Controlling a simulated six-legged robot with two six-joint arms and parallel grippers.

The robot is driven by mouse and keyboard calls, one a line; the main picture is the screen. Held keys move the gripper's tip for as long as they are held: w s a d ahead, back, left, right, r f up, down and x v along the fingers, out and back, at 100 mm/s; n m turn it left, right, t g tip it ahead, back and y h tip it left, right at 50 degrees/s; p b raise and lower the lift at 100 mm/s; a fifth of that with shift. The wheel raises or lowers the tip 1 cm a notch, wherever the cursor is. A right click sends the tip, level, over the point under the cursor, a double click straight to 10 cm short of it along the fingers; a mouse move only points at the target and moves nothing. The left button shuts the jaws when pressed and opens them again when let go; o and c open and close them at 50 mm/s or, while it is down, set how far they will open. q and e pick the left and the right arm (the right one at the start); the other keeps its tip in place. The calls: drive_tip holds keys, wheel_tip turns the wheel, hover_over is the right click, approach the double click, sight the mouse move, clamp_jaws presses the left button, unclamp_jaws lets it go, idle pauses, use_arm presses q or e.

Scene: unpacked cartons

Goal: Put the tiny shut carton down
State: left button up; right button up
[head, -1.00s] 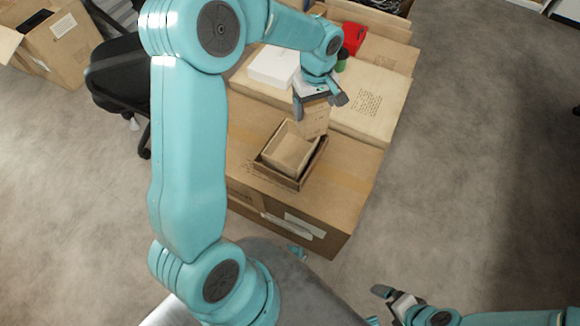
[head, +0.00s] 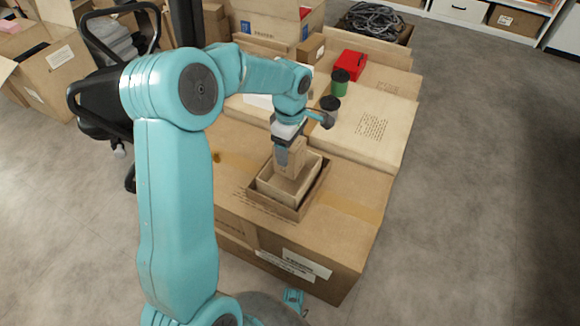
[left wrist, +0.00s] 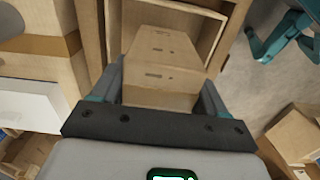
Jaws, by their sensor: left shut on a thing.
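The tiny shut carton (head: 291,160) is a small brown box with its flaps closed. My left gripper (head: 290,150) is shut on it and holds it upright over the open box (head: 262,189), its lower end at or inside the opening. In the left wrist view the carton (left wrist: 165,65) sits between my two fingers (left wrist: 160,90), and the open box's inner wall (left wrist: 205,30) shows behind it. I cannot tell whether the carton touches the box floor. My right gripper is out of the head view.
The open box stands on a large taped carton (head: 350,215). Behind are a flat pale carton (head: 375,125), a dark-lidded cup (head: 330,106), a green cup (head: 340,85) and a red box (head: 351,65). A black chair (head: 100,95) stands left. The floor at right (head: 480,200) is clear.

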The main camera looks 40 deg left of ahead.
sight(290, 164)
use_arm(q)
wheel_tip(290, 164, down, 6)
drive_tip(key=shift+f+b, duration=0.2)
drive_tip(key=shift+b, duration=0.8)
drive_tip(key=shift+r, duration=0.15)
drive_tip(key=shift+f, duration=0.4)
drive_tip(key=o, duration=1.2)
drive_tip(key=shift+r, duration=0.15)
wheel_tip(290, 164, up, 12)
drive_tip(key=p, duration=0.4)
drive_tip(key=shift+r, duration=0.25)
